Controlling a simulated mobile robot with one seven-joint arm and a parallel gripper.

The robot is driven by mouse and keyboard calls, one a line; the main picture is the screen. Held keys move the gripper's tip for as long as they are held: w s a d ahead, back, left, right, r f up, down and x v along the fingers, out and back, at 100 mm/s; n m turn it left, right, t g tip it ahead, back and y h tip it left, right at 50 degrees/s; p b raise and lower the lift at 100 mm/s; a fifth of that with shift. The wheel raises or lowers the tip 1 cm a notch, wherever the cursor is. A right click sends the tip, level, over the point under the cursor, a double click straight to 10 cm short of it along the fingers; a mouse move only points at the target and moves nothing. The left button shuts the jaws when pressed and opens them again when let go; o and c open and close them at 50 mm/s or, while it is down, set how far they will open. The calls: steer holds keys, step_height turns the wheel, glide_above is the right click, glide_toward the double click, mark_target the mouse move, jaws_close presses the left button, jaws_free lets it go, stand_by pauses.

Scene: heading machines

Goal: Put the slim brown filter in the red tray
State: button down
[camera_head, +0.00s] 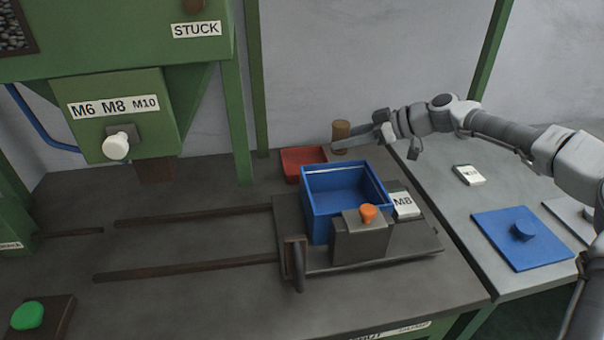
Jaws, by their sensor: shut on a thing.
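The slim brown filter (341,130) stands upright between the fingertips of my gripper (350,146), near the back of the table. My gripper is shut on it, reaching in from the right. The filter's lower end is partly hidden by the fingers, so I cannot tell whether it touches the table. The red tray (303,164) lies just left of and nearer than the filter, behind the blue bin.
A blue bin (320,210) stands on a dark carriage (400,254) with an orange knob (368,213) and an M8 card (403,204). The right table holds a blue lid (535,243) and a labelled white box (469,175). A green machine (120,50) rises at left.

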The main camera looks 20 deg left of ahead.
steer(key=w+a+f, duration=0.1)
steer(key=a+f, duration=0.1)
steer(key=a, duration=0.1)
steer(key=w+a+f, duration=0.2)
steer(key=a, duration=0.2)
steer(key=w+a+f+b, duration=0.1)
steer(key=w+a+f, duration=0.1)
steer(key=a+f, duration=0.1)
steer(key=shift+w+a+f, duration=0.1)
steer(key=shift+w+a, duration=0.05)
steer(key=shift+w, duration=0.1)
steer(key=shift+f, duration=1.9)
steer(key=shift+c, duration=1.4)
jaws_free()
steer(key=shift+b, duration=0.3)
steer(key=p+v, duration=0.1)
steer(key=v, duration=1.1)
steer(key=shift+s, duration=0.1)
